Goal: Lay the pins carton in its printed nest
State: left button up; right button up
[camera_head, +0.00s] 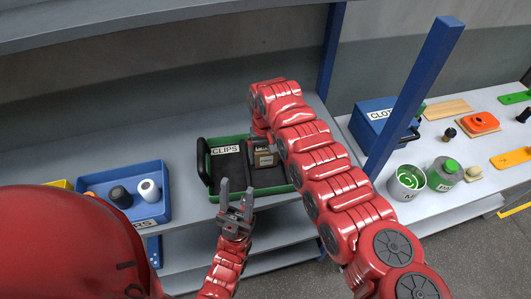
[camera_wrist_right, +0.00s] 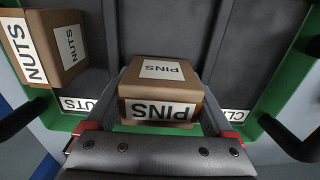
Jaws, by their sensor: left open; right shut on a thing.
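The pins carton (camera_wrist_right: 160,95) is a small brown box with white PINS labels that read upside down in the right wrist view. My right gripper (camera_wrist_right: 158,112) is shut on it, with a finger on either side. In the head view the carton (camera_head: 265,159) shows over the green tray (camera_head: 215,196), partly behind my right arm. I cannot tell if it touches the tray floor. The printed nest under it is hidden. My left gripper (camera_head: 236,200) is open and empty at the tray's near edge, fingers pointing up.
A NUTS carton (camera_wrist_right: 45,48) stands at the tray's left in the wrist view. A blue bin (camera_head: 165,190) is left of the tray.

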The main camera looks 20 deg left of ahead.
jog(key=shift+s+f, duration=0.15)
jog(key=shift+f, duration=0.2)
jog(key=shift+f+b, duration=0.25)
jog(key=shift+b, duration=0.05)
jog(key=o, duration=1.3)
jog(key=shift+r, duration=0.1)
jog(key=shift+r, duration=0.1)
